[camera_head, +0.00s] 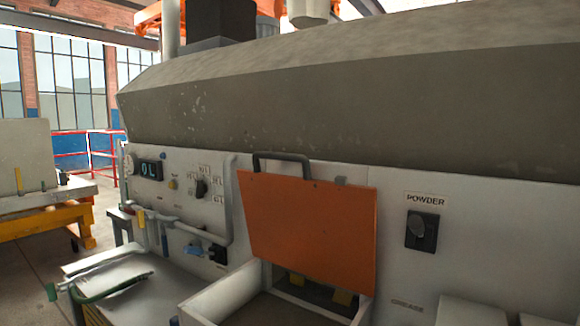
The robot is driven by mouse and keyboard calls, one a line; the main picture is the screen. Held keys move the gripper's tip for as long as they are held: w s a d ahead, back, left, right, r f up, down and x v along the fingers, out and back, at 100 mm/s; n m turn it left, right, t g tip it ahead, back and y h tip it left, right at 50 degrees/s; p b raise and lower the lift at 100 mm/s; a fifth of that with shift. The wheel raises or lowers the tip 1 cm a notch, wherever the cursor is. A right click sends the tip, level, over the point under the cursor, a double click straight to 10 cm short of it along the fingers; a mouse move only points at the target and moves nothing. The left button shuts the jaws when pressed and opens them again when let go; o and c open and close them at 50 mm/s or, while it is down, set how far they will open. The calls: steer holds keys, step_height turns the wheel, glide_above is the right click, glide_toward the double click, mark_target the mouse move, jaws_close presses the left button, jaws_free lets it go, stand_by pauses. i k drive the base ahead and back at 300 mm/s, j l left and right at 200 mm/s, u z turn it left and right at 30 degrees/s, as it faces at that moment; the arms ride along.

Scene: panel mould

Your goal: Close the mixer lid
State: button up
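The orange mixer lid (308,228) stands raised against the machine's light front panel, tilted up and open. A dark handle (281,157) is fixed along its top edge. Below the lid is the light-coloured mixer box (222,296), its opening uncovered. Part of the dark inside shows under the lid's lower edge. The front of the box is cut off by the bottom of the picture. My gripper is not in view.
A powder switch (421,232) is on the panel to the right. Pipes (229,200), a dial and a display (150,170) are to the left. A worktop (125,290) with a green hose (103,290) stands left of the box. Pale blocks (470,312) are at bottom right.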

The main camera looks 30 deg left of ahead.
mark_target(324, 231)
steer(key=k+j+u, duration=0.15)
steer(key=j+u, duration=0.15)
steer(key=j, duration=0.3)
steer(key=k+j+u, duration=0.1)
steer(key=j+u, duration=0.2)
steer(key=j, duration=0.3)
